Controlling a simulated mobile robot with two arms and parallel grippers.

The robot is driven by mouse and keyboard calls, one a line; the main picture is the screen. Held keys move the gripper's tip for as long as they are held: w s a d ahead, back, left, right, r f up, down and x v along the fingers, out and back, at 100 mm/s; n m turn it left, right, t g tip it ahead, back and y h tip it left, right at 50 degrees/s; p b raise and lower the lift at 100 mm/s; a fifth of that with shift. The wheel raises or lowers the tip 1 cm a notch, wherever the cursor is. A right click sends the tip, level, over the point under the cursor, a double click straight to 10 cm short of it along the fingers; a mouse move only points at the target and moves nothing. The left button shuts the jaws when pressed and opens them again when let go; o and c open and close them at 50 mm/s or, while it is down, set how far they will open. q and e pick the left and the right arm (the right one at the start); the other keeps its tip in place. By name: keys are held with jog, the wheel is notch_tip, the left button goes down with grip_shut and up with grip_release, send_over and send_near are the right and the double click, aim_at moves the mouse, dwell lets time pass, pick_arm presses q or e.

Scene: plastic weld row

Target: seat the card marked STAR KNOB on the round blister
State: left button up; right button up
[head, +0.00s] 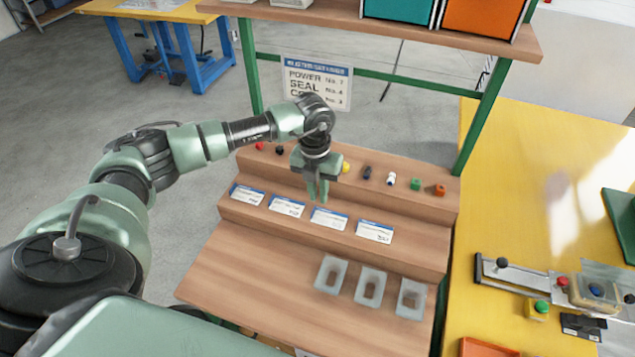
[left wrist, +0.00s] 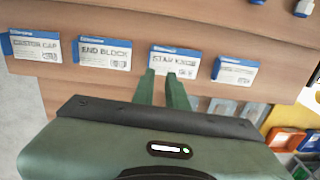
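The STAR KNOB card (left wrist: 174,62) is white with a blue top strip. It lies on the lower step of the wooden rack and is third from the left in the head view (head: 329,219). My left gripper (head: 317,196) points down just above and behind it. In the left wrist view the two fingers (left wrist: 162,76) are apart and empty, their tips near the card's lower edge. Three clear blisters (head: 331,274) (head: 370,287) (head: 411,298) stand in a row on the bench front. I cannot tell which one is round. My right gripper is not in view.
Other cards lie beside it: CASTOR CAP (left wrist: 35,47), END BLOCK (left wrist: 104,52) and an unreadable one (left wrist: 234,70). Several small coloured parts, such as a green one (head: 415,184), sit on the upper step. A yellow table (head: 540,150) with a sealing fixture stands right. The bench's left front is clear.

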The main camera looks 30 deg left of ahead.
aim_at(313, 210)
pick_arm(q)
jog(key=shift+a+r+y, duration=0.2)
jog(key=shift+a+y, duration=0.1)
jog(key=shift+a, duration=0.45)
notch_tip(313, 210, down, 7)
jog(key=b, duration=0.5)
grip_shut()
jog(key=shift+r, duration=0.1)
